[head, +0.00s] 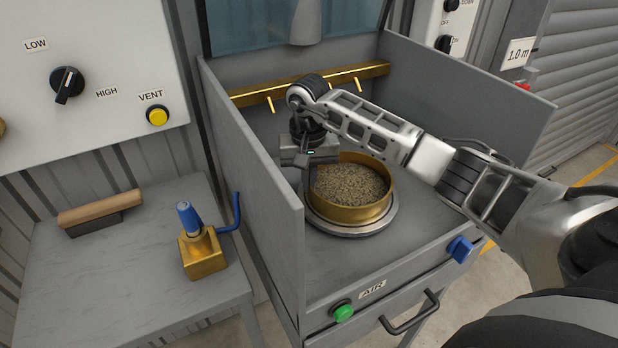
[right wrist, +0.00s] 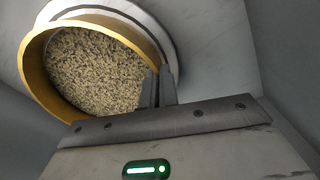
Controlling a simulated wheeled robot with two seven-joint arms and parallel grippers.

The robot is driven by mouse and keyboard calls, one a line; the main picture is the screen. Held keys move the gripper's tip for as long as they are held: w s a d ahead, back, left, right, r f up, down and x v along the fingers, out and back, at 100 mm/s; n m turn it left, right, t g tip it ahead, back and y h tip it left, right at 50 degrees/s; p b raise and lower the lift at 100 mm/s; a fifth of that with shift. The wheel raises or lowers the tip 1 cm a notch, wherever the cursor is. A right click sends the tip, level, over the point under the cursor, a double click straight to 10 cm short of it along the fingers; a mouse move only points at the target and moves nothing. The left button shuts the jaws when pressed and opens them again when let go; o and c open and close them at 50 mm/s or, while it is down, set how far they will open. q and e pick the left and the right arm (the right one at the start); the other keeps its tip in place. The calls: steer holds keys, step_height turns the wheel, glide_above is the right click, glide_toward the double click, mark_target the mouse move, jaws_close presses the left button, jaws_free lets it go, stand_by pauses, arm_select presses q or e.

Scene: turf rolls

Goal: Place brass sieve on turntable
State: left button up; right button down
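The brass sieve (head: 374,212), a round golden pan full of grainy brown material, is over the round pale turntable (head: 347,231) inside the grey booth. It looks level; whether its base fully rests on the turntable is hard to tell. In the right wrist view the sieve (right wrist: 38,75) fills the upper left, with the turntable's pale rim (right wrist: 160,25) beyond it. My right gripper (head: 308,185) is at the sieve's left rim. Its two fingers (right wrist: 159,88) are close together with the sieve wall between them. My left gripper is not in view.
Grey booth walls (head: 262,190) flank the turntable. A brass bar with pegs (head: 310,85) is behind. A blue knob (head: 460,248) and green button (head: 342,312) are in front. A brass block with a blue handle (head: 203,252) and a wooden-handled brush (head: 100,211) lie on the left table.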

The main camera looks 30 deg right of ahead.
steer(key=c, duration=1.7)
jaws_free()
steer(key=shift+f, duration=0.1)
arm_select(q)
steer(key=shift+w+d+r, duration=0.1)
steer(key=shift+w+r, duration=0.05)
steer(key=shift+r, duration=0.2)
arm_select(e)
steer(key=shift+r+p, duration=0.3)
steer(key=shift+r, duration=0.4)
arm_select(q)
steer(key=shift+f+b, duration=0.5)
steer(key=shift+b, duration=0.35)
arm_select(e)
steer(key=shift+r, duration=5.5)
